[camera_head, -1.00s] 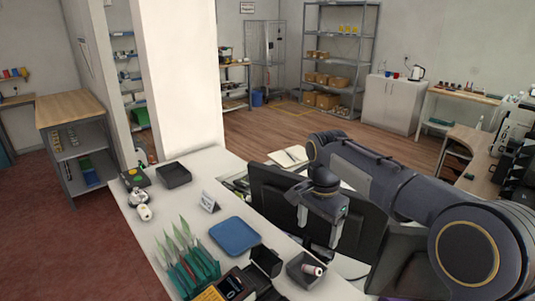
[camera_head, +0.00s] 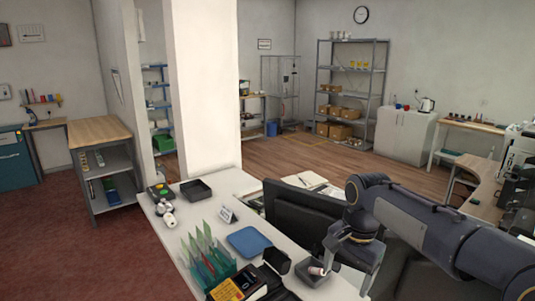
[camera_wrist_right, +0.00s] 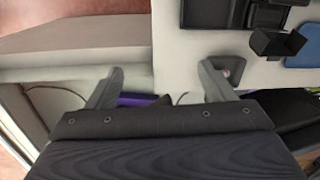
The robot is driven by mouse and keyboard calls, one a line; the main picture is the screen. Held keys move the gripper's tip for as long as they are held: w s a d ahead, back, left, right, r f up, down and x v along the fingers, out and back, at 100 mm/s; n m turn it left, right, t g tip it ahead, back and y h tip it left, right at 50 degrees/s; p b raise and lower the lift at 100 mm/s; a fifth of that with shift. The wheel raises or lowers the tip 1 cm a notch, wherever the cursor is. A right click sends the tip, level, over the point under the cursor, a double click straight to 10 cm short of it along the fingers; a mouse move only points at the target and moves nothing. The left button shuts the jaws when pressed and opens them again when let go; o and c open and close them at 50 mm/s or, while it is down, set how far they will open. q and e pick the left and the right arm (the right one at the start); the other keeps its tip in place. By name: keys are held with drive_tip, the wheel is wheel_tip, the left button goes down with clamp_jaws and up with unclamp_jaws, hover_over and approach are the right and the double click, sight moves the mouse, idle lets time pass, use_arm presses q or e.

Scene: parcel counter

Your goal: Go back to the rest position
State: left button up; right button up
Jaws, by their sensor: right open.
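My right arm comes in from the right in the head view. My right gripper (camera_head: 352,268) points down over the counter's right edge, beside a small dark tray (camera_head: 305,277) with a pale cylinder in it. In the right wrist view the two fingers of the right gripper (camera_wrist_right: 160,88) are spread apart with nothing between them. Below them are the counter edge and a strip of purple. My left gripper is in neither view.
A black monitor (camera_head: 300,212) stands close to my right gripper. Open floor (camera_head: 285,152) lies beyond.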

drive_tip(key=s+d+f+n+t+y, duration=0.1)
drive_tip(key=s+d+n+t+y, duration=0.15)
drive_tip(key=s, duration=0.75)
drive_tip(key=s+d+n+t+y, duration=0.1)
drive_tip(key=s+d+n, duration=0.2)
drive_tip(key=s, duration=0.7)
drive_tip(key=s+a+f+n+t, duration=0.2)
drive_tip(key=s+f, duration=0.2)
drive_tip(key=s, duration=0.2)
drive_tip(key=shift+f, duration=0.2)
